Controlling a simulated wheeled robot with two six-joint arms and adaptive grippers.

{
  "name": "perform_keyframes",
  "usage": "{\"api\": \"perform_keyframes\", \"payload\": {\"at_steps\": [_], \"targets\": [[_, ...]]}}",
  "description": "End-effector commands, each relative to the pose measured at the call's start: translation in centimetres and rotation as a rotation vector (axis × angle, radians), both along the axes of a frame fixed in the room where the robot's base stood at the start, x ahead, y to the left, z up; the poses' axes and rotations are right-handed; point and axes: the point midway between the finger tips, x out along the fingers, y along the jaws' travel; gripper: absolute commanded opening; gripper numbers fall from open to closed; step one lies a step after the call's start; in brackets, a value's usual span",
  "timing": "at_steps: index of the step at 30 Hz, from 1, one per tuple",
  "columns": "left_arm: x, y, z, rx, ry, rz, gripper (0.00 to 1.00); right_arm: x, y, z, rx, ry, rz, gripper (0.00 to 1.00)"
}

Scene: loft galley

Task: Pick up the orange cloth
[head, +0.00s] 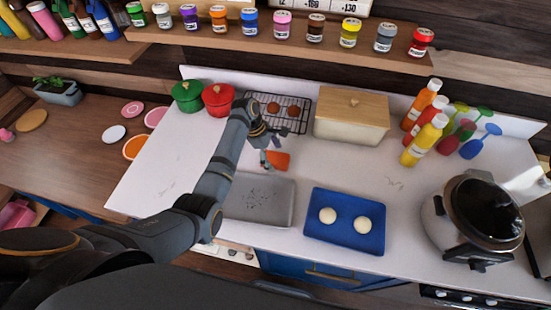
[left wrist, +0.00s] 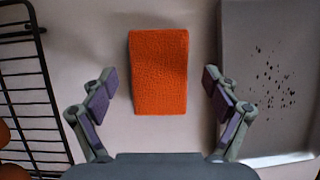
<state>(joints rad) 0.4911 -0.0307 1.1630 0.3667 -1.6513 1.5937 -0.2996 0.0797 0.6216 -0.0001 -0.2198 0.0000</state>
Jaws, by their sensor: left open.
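The orange cloth (left wrist: 158,72) lies flat on the white counter as a small rectangle. In the head view the cloth (head: 279,160) shows just beside my left gripper (head: 268,160), partly hidden by it. In the left wrist view my left gripper (left wrist: 159,93) is open, with one finger on each side of the cloth and a gap to it on both sides. Nothing is between the fingers but the view of the cloth below. My right gripper does not show.
A black wire rack (head: 293,101) with brown round items stands behind the cloth. A grey tray (head: 280,190) with dark specks lies in front of it. A blue tray (head: 320,232) with two pale balls, a cream bin (head: 351,127) and red and green pots (head: 218,97) stand around.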

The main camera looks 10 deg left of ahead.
Motion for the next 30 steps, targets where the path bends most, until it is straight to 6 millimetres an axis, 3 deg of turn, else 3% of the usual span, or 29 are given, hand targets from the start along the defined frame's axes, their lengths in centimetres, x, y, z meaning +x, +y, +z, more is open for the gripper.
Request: {"api": "perform_keyframes", "payload": {"at_steps": [4, 29, 30], "targets": [[0.01, 0.01, -0.02, 0.0, 0.0, 0.0, 0.88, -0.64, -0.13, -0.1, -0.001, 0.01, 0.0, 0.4], [0.01, 0.04, -0.48, 0.0, 0.0, 0.0, 0.88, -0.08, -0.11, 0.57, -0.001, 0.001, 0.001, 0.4], [0.01, 0.04, -0.48, 0.0, 0.0, 0.0, 0.82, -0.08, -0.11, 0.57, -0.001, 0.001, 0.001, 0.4]]}}
